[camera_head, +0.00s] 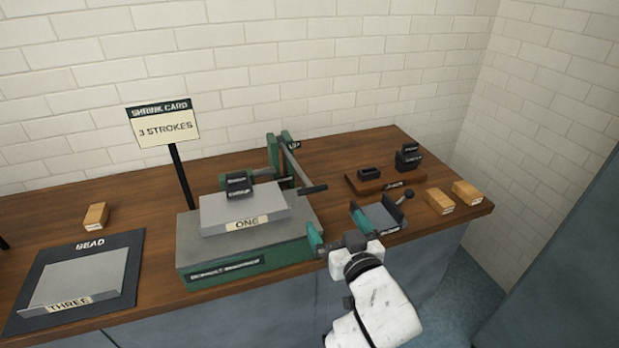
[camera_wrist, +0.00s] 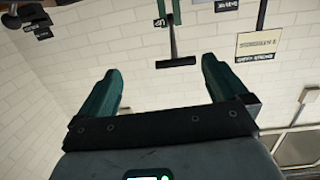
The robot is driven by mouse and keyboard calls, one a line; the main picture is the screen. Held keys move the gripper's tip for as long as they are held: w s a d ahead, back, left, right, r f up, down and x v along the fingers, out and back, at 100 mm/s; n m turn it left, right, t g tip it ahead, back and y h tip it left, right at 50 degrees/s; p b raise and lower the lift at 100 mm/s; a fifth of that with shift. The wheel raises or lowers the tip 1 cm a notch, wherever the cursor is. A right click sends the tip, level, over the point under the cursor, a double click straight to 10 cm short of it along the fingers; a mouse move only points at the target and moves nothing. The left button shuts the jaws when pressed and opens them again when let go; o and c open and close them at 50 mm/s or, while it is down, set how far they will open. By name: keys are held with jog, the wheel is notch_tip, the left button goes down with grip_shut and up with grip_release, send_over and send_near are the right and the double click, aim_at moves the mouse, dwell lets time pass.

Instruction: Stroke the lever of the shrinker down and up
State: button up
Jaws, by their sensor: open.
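The shrinker (camera_head: 250,262) is a green machine with a grey top on the wooden bench. Its lever (camera_head: 288,155) stands up at the right, and a dark handle (camera_head: 313,189) sticks out toward me. A grey sheet part labelled ONE (camera_head: 265,212) lies on the shrinker, partly under its dark jaws (camera_head: 240,185). My gripper (camera_head: 340,229) is open and empty, in front of the handle and lower in the picture. In the wrist view the dark T-shaped lever handle (camera_wrist: 176,62) shows beyond and between my open fingers (camera_wrist: 162,76), apart from them.
A sign (camera_head: 164,124) reading SHRINK CARD, 3 STROKES stands behind the shrinker. A part labelled THREE (camera_head: 78,275) lies on the BEAD mat (camera_head: 125,243) at left. Right of the shrinker are a small grey device (camera_head: 379,217), a wooden board (camera_head: 372,187) with black blocks, and tan blocks (camera_head: 440,201).

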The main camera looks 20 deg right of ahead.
aim_at(313, 190)
jog(key=shift+t+y, duration=0.3)
jog(key=shift+t, duration=0.3)
jog(key=w+r, duration=0.1)
jog(key=w, duration=0.3)
jog(key=w+a+r+p, duration=0.1)
jog(key=w, duration=0.7)
jog(key=shift+a+r, duration=0.35)
jog(key=shift+r, duration=0.05)
